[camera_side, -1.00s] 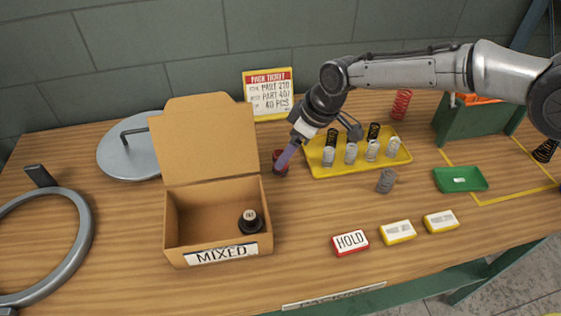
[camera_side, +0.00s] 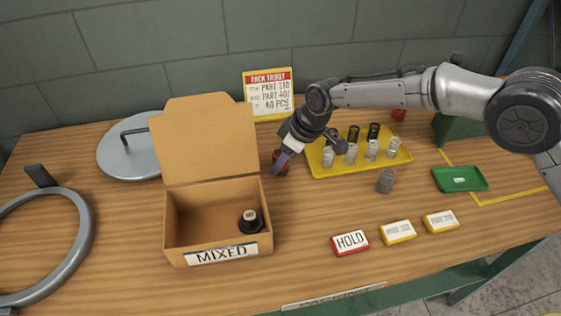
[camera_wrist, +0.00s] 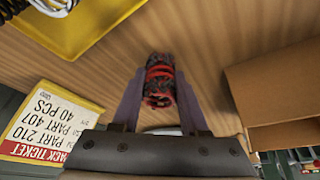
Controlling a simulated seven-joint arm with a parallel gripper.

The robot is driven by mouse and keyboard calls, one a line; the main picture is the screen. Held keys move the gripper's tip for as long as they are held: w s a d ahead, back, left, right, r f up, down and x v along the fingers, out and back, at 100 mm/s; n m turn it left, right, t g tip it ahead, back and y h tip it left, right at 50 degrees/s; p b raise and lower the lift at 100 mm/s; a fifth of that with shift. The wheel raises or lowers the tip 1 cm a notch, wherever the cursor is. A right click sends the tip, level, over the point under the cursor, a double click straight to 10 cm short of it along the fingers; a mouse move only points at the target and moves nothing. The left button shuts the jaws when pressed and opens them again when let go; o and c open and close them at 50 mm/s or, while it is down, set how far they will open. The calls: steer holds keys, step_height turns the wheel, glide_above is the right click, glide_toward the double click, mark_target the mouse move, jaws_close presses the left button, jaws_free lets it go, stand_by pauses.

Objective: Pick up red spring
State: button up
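A dark red spring (camera_side: 280,167) is beside the cardboard box, left of the yellow tray. In the wrist view the red spring (camera_wrist: 160,82) shows as red and dark coils between the two purple fingers. My gripper (camera_side: 281,163) points down and to the left at it. In the wrist view my gripper (camera_wrist: 159,90) has one finger on each side of the spring, very close to it. Whether the fingers press on it is not clear. A second red coil (camera_side: 398,114) stands behind the tray, mostly hidden by my arm.
An open cardboard box (camera_side: 218,254) marked MIXED holds a black part. The yellow tray (camera_side: 325,174) holds several springs. A grey spring (camera_side: 386,181) stands in front of it. The pack ticket (camera_side: 268,93) stands behind. HOLD (camera_side: 350,243) and other blocks sit at the front right.

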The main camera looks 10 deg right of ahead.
jaws_close()
steer(key=shift+r, duration=0.15)
